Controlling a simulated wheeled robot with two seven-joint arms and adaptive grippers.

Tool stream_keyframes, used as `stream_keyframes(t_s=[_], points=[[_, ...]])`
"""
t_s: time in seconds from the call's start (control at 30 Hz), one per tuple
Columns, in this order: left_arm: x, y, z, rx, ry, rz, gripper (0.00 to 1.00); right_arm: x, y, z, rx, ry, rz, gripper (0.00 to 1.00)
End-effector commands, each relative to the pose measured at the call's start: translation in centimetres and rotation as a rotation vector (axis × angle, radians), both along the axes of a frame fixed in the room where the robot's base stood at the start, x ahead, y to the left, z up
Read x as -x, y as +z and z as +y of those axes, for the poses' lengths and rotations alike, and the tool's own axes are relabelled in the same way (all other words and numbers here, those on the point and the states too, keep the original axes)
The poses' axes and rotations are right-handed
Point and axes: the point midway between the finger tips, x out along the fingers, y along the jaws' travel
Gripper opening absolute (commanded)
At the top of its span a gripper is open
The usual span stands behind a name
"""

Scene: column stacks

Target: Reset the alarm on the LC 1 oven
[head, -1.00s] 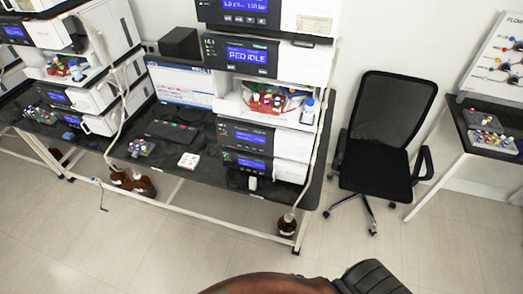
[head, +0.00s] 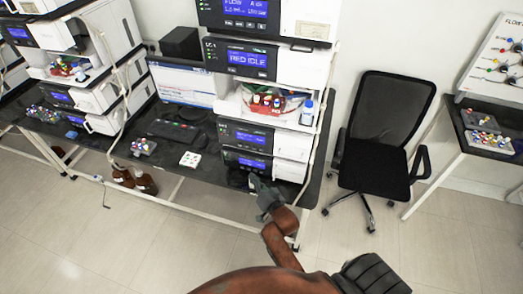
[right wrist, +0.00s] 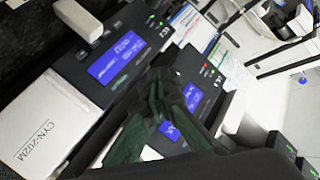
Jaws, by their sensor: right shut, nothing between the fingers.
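A column stack stands in the middle of the head view, with an upper module showing a blue screen (head: 247,60) and more text above it. Two lower modules, the upper one (head: 245,135) and the lowest one (head: 245,162), also have lit blue screens. I cannot tell from the small labels which module is the LC 1 oven. My right gripper (head: 256,182) is shut and empty, just in front of the lowest module. In the right wrist view its dark green fingers (right wrist: 168,78) meet near several module screens. A white panel (right wrist: 40,125) reads CYN-202M. My left gripper is out of view.
An office chair (head: 378,165) stands right of the bench. Brown bottles (head: 145,183) are below. The floor in front is clear.

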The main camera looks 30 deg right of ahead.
Motion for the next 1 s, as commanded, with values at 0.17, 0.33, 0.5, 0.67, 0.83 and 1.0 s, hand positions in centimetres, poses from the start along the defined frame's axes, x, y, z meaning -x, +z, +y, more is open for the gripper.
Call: stream_keyframes(t_s=[0.17, 0.33, 0.5, 0.67, 0.83, 1.0], points=[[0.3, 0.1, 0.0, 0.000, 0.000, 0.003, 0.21, -0.1, 3.1, -0.3, -0.023, -0.012, -0.049, 0.00], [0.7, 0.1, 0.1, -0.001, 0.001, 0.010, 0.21, -0.1, 3.3, -0.3, -0.025, -0.014, -0.053, 0.00], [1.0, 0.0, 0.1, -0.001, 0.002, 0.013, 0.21, -0.1, 3.3, -0.3, -0.025, -0.013, -0.052, 0.00], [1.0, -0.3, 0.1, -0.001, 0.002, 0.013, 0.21, -0.5, 3.2, -0.8, -0.023, -0.011, -0.051, 0.00], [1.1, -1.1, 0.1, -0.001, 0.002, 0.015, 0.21, -1.8, 3.1, -2.3, -0.020, -0.012, -0.053, 0.00], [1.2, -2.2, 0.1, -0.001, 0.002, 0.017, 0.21, -3.3, 2.9, -4.1, -0.019, -0.011, -0.051, 0.00]])
